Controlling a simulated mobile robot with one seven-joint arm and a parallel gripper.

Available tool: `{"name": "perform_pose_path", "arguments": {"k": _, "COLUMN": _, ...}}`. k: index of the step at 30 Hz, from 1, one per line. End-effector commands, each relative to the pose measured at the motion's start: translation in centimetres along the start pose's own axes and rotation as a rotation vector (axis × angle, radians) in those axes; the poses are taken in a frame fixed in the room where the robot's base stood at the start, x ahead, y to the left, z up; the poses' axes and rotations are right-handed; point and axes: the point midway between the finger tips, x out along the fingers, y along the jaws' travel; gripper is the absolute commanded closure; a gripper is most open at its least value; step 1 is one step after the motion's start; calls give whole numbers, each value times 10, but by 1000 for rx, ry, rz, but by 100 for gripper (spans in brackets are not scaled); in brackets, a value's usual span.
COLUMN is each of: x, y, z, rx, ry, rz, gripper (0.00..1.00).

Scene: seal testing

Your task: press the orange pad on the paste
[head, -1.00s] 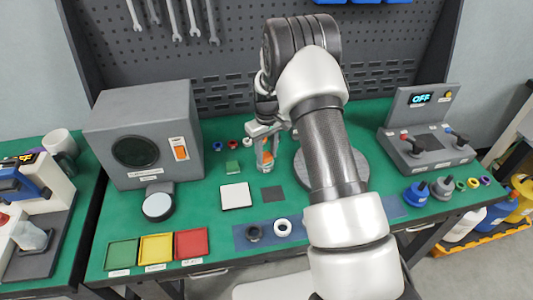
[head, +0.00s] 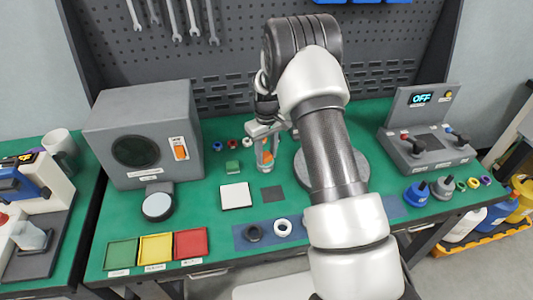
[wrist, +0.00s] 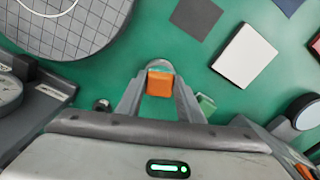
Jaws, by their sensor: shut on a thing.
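The orange pad (wrist: 160,84) is between the fingers of my gripper (wrist: 160,72) in the wrist view. The gripper is shut on it. In the head view the orange pad (head: 267,157) shows in my gripper (head: 265,166), which points down over the green bench top. The pad's underside is hidden, and I cannot tell how far it is from the bench. I cannot make out any paste for certain. A white square plate (head: 236,196) and a dark square (head: 272,194) lie nearer the front edge; the plate (wrist: 245,55) and dark square (wrist: 196,17) also show in the wrist view.
A small green block (head: 232,168) stands left of my gripper. A round gridded plate (wrist: 70,25) is close by on the other side. A grey box (head: 145,135) stands at left and a control box (head: 425,145) at right. Coloured trays (head: 156,249) line the front.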

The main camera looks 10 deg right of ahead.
Motion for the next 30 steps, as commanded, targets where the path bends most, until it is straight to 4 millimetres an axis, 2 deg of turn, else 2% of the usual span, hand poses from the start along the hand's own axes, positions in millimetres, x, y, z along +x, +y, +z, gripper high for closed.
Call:
{"name": "perform_pose_path", "arguments": {"k": 8, "x": 0, "y": -1, "z": 2, "rx": 0, "ry": -4, "rz": -2, "gripper": 84}}
{"name": "perform_pose_path", "arguments": {"k": 30, "x": -60, "y": 0, "z": 0, "rx": -1, "ry": 0, "rz": 0, "gripper": 84}}
